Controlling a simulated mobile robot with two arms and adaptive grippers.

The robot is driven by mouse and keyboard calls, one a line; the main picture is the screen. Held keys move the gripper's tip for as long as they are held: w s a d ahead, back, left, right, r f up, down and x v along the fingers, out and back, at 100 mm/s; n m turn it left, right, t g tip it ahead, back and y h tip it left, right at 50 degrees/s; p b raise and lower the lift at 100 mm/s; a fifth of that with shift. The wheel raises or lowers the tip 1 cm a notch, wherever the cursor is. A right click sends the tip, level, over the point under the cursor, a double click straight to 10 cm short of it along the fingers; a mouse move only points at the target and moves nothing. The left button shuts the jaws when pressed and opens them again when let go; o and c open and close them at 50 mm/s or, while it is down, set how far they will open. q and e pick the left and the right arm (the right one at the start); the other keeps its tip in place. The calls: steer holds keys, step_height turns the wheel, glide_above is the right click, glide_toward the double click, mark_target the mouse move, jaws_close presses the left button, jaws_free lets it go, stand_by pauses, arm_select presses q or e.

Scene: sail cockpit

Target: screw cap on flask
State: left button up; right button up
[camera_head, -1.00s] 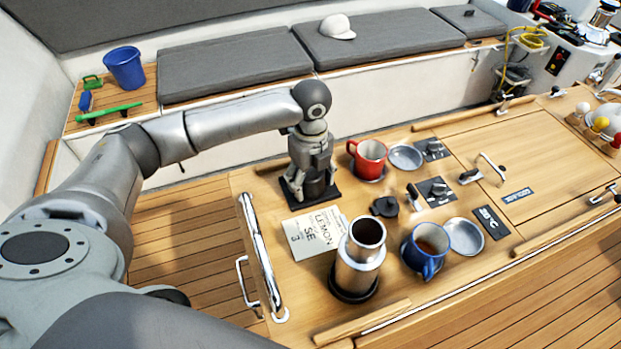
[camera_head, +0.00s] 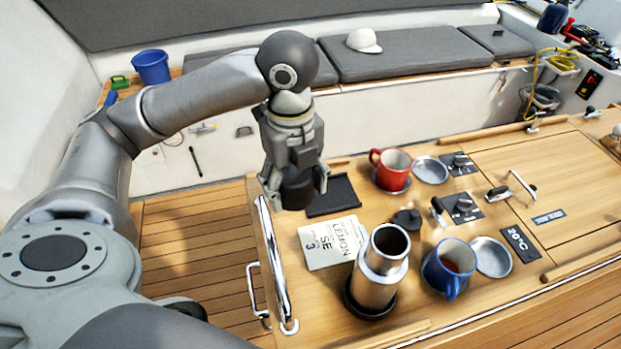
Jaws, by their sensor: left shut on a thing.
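The steel flask (camera_head: 380,270) stands upright and open-mouthed in a dark round base on the wooden table. My left gripper (camera_head: 297,190) is shut on a dark round cap (camera_head: 297,188) and holds it up, left of the black mat (camera_head: 333,195) and farther back than the flask. The fingers partly hide the cap. A small black stopper-like piece (camera_head: 406,219) lies on the table just behind and right of the flask. My right gripper is not in view.
A red mug (camera_head: 391,168) and a blue mug with drink (camera_head: 448,268) stand near steel saucers (camera_head: 492,256). A printed lemon packet (camera_head: 331,243) lies left of the flask. A chrome rail (camera_head: 272,262) runs along the table's left edge.

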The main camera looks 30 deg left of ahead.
arm_select(q)
steer(key=shift+s+a+r, duration=0.1)
steer(key=shift+s+r, duration=0.2)
steer(key=shift+s, duration=0.3)
steer(key=shift+s+r, duration=0.25)
steer(key=shift+s, duration=0.3)
